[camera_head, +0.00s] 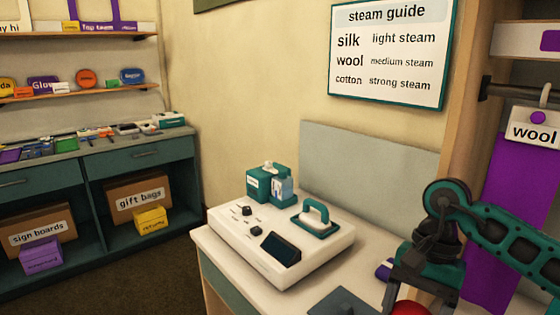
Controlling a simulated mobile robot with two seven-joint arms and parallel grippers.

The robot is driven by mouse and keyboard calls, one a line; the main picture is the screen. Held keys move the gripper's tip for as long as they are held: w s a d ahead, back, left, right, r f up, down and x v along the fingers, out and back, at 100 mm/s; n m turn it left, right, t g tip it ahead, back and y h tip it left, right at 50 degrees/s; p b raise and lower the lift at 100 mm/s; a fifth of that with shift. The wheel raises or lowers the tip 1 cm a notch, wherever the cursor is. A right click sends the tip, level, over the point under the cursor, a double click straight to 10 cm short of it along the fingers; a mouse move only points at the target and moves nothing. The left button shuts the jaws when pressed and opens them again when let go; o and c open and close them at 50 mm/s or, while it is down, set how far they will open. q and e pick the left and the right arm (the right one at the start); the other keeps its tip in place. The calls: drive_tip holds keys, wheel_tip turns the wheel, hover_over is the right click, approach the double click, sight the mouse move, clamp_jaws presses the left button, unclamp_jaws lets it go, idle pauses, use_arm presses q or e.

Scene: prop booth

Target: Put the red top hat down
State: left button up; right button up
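My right gripper (424,290) comes in from the right and points down at the bottom edge of the head view. A red rounded thing (410,309), which looks like part of the red top hat, sits between its fingers. The gripper appears shut on it. Most of the red thing and the fingertips are cut off by the lower edge, so what lies under it cannot be seen. My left gripper is not in view.
A dark flat pad (342,303) lies in front. A steam guide sign (392,52) hangs behind. Shelves (100,160) stand left; a purple cloth (512,178) hangs right.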

drive_tip(key=n, duration=0.2)
drive_tip(key=a+n+h, duration=0.1)
drive_tip(key=n, duration=0.1)
drive_tip(key=shift+f+g, duration=0.3)
drive_tip(key=shift+f, duration=0.05)
drive_tip(key=n, duration=0.3)
drive_tip(key=shift+a+f+h, duration=0.25)
drive_tip(key=shift+a+h, duration=0.05)
drive_tip(key=shift+h, duration=0.1)
drive_tip(key=shift+n, duration=0.3)
drive_tip(key=shift+s, duration=0.1)
